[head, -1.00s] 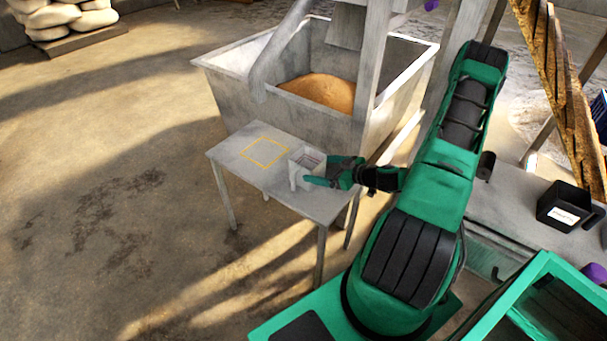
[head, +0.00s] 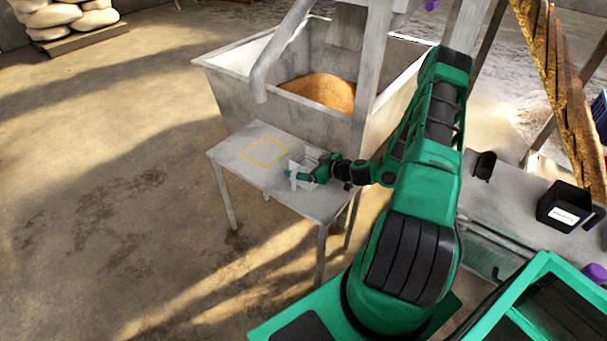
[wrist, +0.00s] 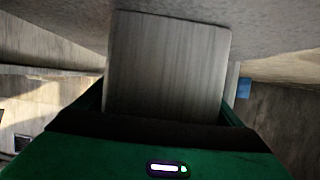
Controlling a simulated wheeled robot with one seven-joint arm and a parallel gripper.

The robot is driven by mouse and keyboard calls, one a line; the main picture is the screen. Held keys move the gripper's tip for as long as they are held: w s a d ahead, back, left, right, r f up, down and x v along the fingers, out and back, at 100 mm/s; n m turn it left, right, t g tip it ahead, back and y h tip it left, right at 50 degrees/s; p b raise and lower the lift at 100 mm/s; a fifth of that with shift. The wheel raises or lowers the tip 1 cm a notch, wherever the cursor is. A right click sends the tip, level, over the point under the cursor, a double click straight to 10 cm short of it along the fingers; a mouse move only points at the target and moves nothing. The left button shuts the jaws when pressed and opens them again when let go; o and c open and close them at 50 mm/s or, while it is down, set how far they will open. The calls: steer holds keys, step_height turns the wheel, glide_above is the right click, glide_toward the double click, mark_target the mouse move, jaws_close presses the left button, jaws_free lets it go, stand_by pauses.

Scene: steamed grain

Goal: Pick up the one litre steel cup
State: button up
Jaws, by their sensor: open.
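The steel cup (head: 298,163), a grey square-sided vessel, stands upright on the small grey table (head: 232,158), right of a yellow outlined square. My gripper (head: 308,168) is at the cup, reaching in from the right, and partly hides it in the head view. In the wrist view the cup's flat brushed side (wrist: 168,62) fills the space ahead, between the green fingers of my gripper (wrist: 165,100). The gripper is open around the cup. Whether either finger touches it I cannot tell.
A large metal hopper (head: 228,88) with orange-brown grain (head: 320,90) stands right behind the table, with a pipe (head: 262,75) hanging over it. A black labelled bin (head: 565,207) sits on a bench at the right. The floor left of the table is clear.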

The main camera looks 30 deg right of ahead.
steer(key=c, duration=1.2)
steer(key=shift+r, duration=0.1)
